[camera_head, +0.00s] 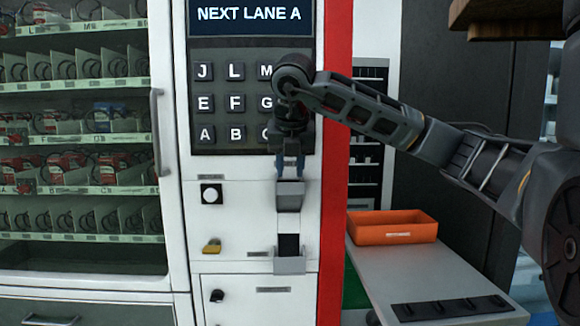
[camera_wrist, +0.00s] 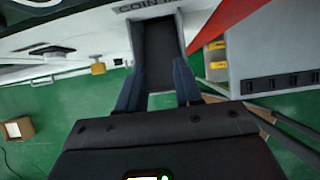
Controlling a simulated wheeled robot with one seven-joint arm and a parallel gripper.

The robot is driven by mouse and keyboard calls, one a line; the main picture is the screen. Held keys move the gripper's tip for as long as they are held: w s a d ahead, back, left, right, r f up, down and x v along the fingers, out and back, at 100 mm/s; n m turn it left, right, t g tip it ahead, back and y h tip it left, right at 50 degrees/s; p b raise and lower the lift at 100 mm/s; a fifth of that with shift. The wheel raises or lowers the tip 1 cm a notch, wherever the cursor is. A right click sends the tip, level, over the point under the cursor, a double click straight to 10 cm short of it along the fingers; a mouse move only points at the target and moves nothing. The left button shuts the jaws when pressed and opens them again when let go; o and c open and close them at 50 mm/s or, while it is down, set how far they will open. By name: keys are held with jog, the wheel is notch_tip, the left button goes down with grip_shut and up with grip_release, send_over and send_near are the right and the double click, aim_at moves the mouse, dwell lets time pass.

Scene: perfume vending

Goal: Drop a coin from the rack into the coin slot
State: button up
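The coin slot is a grey box-like inlet (camera_head: 289,197) on the white machine front, below the keypad. In the wrist view it shows as a dark chute (camera_wrist: 159,45) under a partly cut-off "COIN" label. My gripper (camera_head: 290,167) points down right above the inlet. In the wrist view its two blue fingers (camera_wrist: 156,72) stand apart, with the chute seen between them. I see no coin between the fingers. The black rack (camera_head: 451,308) lies on the grey table at the lower right; it also shows in the wrist view (camera_wrist: 284,83). I cannot tell whether it holds coins.
An orange bin (camera_head: 393,227) stands at the back of the grey table (camera_head: 400,272). The keypad (camera_head: 237,104) is behind my wrist. A small tray (camera_head: 289,262) and a brass padlock (camera_head: 212,246) are below the inlet. A glass-fronted display with a vertical handle (camera_head: 156,132) is left.

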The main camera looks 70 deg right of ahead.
jog(key=v, duration=0.7)
jog(key=shift+a+r, duration=0.15)
jog(key=shift+r, duration=0.25)
jog(key=shift+a+f, duration=0.1)
dwell(0.7)
